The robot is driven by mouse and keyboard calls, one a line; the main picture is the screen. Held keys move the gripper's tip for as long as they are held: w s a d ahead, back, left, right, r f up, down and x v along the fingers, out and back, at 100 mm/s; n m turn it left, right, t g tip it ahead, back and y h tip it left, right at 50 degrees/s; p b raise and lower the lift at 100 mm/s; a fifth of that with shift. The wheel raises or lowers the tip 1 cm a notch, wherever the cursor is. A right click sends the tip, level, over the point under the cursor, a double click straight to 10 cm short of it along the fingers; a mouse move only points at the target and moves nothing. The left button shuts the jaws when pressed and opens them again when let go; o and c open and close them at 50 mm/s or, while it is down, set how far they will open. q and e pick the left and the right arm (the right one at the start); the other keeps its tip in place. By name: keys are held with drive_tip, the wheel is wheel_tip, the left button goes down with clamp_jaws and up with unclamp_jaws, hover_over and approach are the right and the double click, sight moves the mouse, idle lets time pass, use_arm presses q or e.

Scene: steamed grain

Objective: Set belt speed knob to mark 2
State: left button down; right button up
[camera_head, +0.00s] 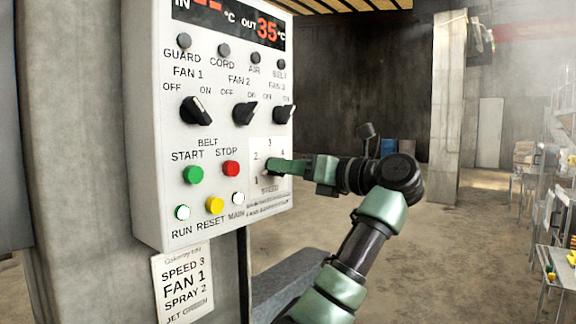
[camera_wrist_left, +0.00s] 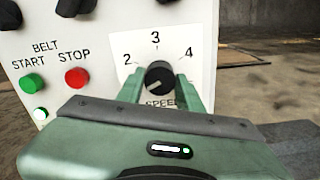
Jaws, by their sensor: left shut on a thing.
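The belt speed knob (camera_wrist_left: 159,76) is a round black knob on a white dial plate (camera_wrist_left: 125,45) with marks 2, 3 and 4 showing in the left wrist view. Its pale pointer line is turned to the lower left, below mark 2. Mark 1 is hidden there by my gripper but shows faintly on the dial plate (camera_head: 257,148) in the head view. My left gripper (camera_wrist_left: 157,88) has its green fingers on either side of the knob, shut on it. In the head view my left gripper (camera_head: 273,168) reaches the panel from the right and mostly covers the knob.
The white control panel (camera_head: 150,130) carries a green start button (camera_head: 193,175), a red stop button (camera_head: 231,168) and black fan knobs (camera_head: 195,110) near the dial. A note (camera_head: 183,285) below reads SPEED 3, FAN 1, SPRAY 2. Open floor lies right of the panel.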

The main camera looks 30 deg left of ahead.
use_arm(q)
drive_tip(key=shift+f+m+p, duration=0.1)
drive_tip(key=shift+m+p, duration=3.8)
drive_tip(key=shift+m, duration=1.5)
drive_tip(key=c, duration=0.9)
unclamp_jaws()
drive_tip(key=shift+c, duration=0.2)
drive_tip(key=shift+d, duration=0.1)
